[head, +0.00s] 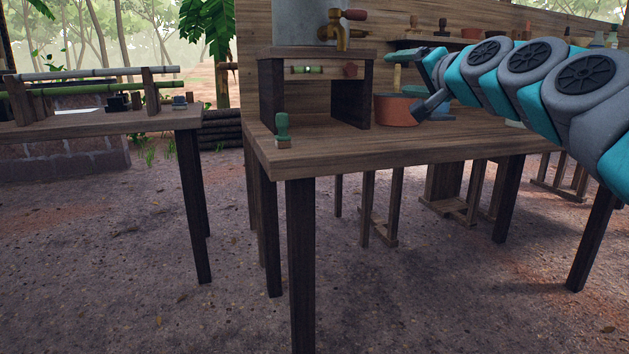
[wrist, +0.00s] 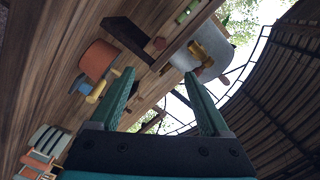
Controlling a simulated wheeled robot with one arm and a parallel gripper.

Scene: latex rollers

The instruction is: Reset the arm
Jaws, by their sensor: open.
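My arm (head: 530,72) reaches in from the right in the head view, above the wooden workbench. My gripper (wrist: 158,73) shows in the wrist view with its two green fingers spread apart and nothing between them.
The workbench (head: 330,158) holds a wooden stand (head: 350,53) under a grey tank (head: 300,22) with a brass tap, a small green-handled stamp-like object (head: 282,128) and an orange pot (head: 392,110). Another table (head: 90,127) stands left. Ground between them is clear.

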